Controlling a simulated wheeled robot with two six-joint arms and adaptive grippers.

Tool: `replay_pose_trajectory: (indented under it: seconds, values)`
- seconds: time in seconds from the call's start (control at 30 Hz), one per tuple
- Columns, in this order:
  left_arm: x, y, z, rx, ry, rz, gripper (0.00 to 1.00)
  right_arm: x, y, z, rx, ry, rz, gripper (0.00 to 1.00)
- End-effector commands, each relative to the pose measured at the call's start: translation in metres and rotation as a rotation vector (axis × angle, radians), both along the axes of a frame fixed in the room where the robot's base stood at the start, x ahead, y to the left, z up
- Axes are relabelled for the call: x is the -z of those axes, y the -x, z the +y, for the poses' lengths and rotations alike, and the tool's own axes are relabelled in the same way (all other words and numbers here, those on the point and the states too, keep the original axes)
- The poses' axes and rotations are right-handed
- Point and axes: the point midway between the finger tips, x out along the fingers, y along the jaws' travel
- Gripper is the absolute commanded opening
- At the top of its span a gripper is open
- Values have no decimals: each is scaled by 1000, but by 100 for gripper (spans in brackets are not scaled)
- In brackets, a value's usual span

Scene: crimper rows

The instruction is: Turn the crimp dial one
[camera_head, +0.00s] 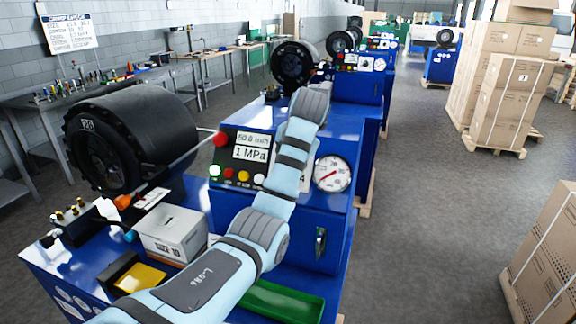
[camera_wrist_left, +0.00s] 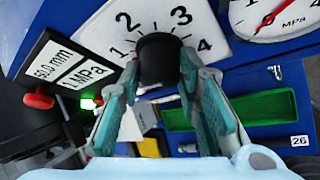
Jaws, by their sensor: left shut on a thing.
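The crimp dial is a black round knob (camera_wrist_left: 158,55) on a white plate (camera_wrist_left: 215,42) marked with numbers 1 to 4. In the left wrist view my left gripper (camera_wrist_left: 158,72) has one finger on each side of the knob and is shut on it. I cannot make out a pointer on the knob. In the head view my left arm covers the dial and the gripper; only a sliver of the plate (camera_head: 304,183) shows. The display (camera_head: 252,146) reads 50.0 mm and 1 MPa. My right gripper is not in view.
A pressure gauge (camera_head: 332,173) sits right of the dial. A red button (camera_head: 221,139) and several small buttons are left of it. The black crimper head (camera_head: 130,140), a white box (camera_head: 172,233) and a green tray (camera_head: 280,302) are close by.

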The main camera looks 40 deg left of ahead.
Motion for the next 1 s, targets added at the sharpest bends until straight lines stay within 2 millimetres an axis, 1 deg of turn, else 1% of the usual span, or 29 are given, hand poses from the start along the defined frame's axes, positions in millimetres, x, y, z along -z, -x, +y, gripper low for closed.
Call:
replay_pose_trajectory:
  seconds: [0.3, 0.77, 0.8, 0.9, 1.0]
  values:
    - [1, 0, 0, -55, 80, -24, 3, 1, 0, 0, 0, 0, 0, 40]
    - [1, 0, 0, -60, 90, -27, 3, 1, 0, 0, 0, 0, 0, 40]
    - [1, 0, 0, -60, 90, -27, 37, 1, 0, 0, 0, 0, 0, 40]
    - [1, 0, 0, -61, 89, -28, 50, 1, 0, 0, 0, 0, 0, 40]
    - [1, 0, 1, -60, 88, -29, 50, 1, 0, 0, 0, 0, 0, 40]
